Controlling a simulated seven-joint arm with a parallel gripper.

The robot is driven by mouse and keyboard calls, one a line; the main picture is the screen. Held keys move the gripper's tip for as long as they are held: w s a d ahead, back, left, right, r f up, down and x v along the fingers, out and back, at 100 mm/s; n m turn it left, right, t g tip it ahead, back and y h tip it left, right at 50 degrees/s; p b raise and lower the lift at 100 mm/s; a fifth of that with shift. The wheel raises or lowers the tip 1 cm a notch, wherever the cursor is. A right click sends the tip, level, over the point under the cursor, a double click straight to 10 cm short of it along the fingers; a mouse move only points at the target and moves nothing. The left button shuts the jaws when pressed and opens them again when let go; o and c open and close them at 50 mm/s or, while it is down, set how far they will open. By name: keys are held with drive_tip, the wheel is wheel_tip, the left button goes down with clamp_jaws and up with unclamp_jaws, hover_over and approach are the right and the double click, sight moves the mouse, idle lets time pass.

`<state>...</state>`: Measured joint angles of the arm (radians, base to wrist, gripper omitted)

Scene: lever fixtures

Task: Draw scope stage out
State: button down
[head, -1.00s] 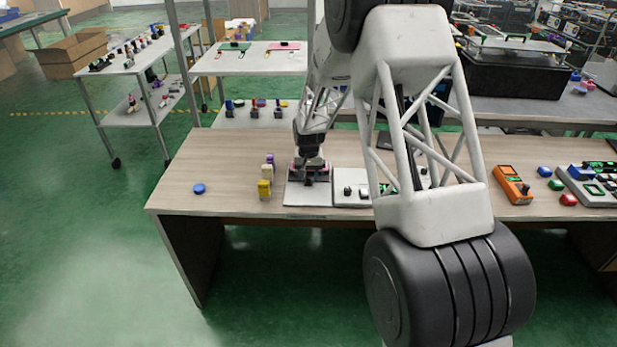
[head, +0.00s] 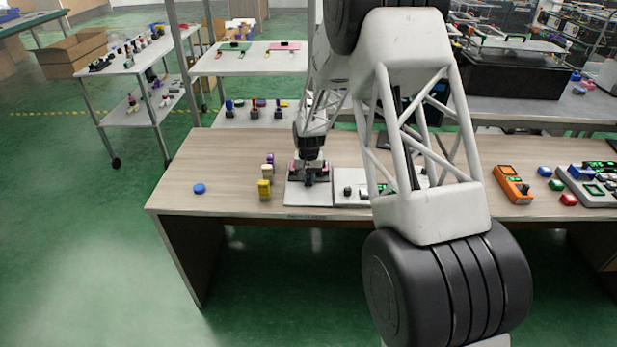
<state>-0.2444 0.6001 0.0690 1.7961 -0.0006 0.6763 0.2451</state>
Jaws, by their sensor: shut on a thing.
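The scope stage fixture sits on a grey base plate (head: 305,198) on the wooden table, left of a second plate with dark knobs. My gripper (head: 309,180) reaches down onto the fixture from above. It is shut on a small dark part of the scope stage (head: 310,183) near the middle of the plate. The exact grip is too small to tell, and my gripper hides part of the fixture.
Yellow and white blocks (head: 265,188) stand just left of the plate. A blue disc (head: 199,188) lies farther left. A neighbouring knob plate (head: 350,200) adjoins on the right. An orange meter (head: 512,184) lies farther right. The table's left part is mostly clear.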

drive_tip(key=shift+s, duration=5.75)
drive_tip(key=c, duration=1)
unclamp_jaws()
drive_tip(key=shift+c, duration=0.2)
drive_tip(key=shift+r, duration=0.15)
wheel_tip(320, 180, up, 8)
drive_tip(key=shift+f, duration=0.2)
